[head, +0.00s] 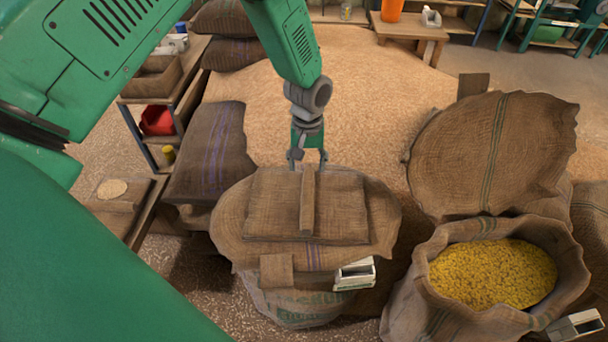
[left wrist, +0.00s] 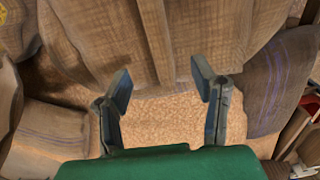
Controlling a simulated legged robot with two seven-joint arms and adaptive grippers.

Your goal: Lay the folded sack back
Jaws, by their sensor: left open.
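The folded sack (head: 262,210) lies flat on a round burlap lid (head: 375,225) that covers the middle sack. A raised strip (head: 307,203) runs along the middle of the folded sack, and it also shows in the left wrist view (left wrist: 156,40). My left gripper (head: 308,158) is open at the far edge of the folded sack, near the strip's far end. In the left wrist view its two fingers (left wrist: 162,80) are spread wide with nothing between them. I cannot tell whether they touch the cloth. My right gripper is in neither view.
An open sack of yellow grain (head: 492,275) stands at the right, its round lid (head: 490,150) tilted up behind it. A dark sack (head: 212,150) lies to the left beside a shelf (head: 150,95). Loose grain (head: 365,90) covers the floor behind.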

